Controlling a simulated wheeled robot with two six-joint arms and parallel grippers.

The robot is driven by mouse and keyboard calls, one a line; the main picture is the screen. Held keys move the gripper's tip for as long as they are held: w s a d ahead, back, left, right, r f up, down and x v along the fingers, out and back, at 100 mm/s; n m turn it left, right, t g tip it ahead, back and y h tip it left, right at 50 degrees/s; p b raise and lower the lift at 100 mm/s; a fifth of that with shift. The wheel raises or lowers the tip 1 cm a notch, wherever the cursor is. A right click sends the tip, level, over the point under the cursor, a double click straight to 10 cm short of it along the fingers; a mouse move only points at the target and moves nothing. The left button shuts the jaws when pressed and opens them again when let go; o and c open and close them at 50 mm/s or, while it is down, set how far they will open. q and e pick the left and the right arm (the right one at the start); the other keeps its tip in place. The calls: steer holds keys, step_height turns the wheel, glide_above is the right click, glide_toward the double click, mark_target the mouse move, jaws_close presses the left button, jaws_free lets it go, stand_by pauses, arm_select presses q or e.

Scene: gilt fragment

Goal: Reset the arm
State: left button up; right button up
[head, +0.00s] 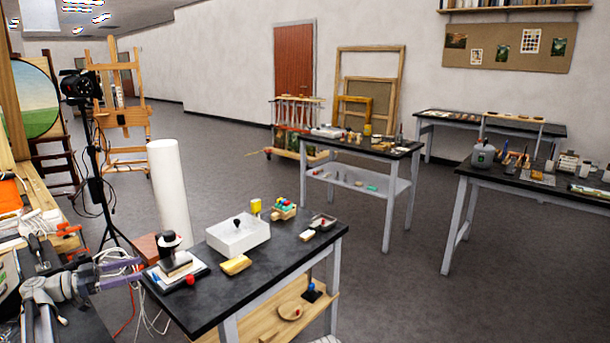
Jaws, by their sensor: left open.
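My left gripper (122,274) comes in from the lower left, with purple fingers spread apart and nothing between them. It hangs over the gap beside the left end of the near black-topped table (270,285), close to the table's edge. My left arm (62,290) stretches behind it over the cluttered bench on the left. My right gripper is not in view.
The near table holds a white box (238,235), a yellow block (236,265) and a dark-topped stack (175,262). A white roll (170,195) and a tripod (98,170) stand behind the gripper. Open floor (390,280) lies to the right.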

arm_select(q)
steer(key=d+f+g, duration=0.1)
steer(key=d, duration=0.4)
steer(key=d+f+n+g+y+p, duration=0.1)
steer(key=d+f+g, duration=0.1)
steer(key=d, duration=0.4)
steer(key=d+f+n+g+y+p, duration=0.1)
steer(key=d+f, duration=0.1)
steer(key=d, duration=0.4)
steer(key=shift+s+d+g, duration=0.1)
steer(key=shift+s+g, duration=0.2)
steer(key=shift+s, duration=0.1)
steer(key=s+d+f+n+g+y+p, duration=0.1)
steer(key=s+d+f+g+y, duration=0.15)
steer(key=d, duration=0.45)
steer(key=s+d+f+n+g+y+p, duration=0.1)
steer(key=s+d+f+y+p, duration=0.1)
steer(key=s+d, duration=0.35)
steer(key=s+d+f+n+y+p, duration=0.1)
steer(key=s+d+n+y+p, duration=0.1)
steer(key=s+d+y, duration=0.3)
steer(key=s+d+f+n+y+p, duration=0.1)
steer(key=s+d+y, duration=0.4)
steer(key=s, duration=0.5)
steer(key=shift+s+d+f+n+g+y+p, duration=0.25)
steer(key=shift+d+f+n+g+y+p, duration=0.15)
steer(key=shift+n+p, duration=0.4)
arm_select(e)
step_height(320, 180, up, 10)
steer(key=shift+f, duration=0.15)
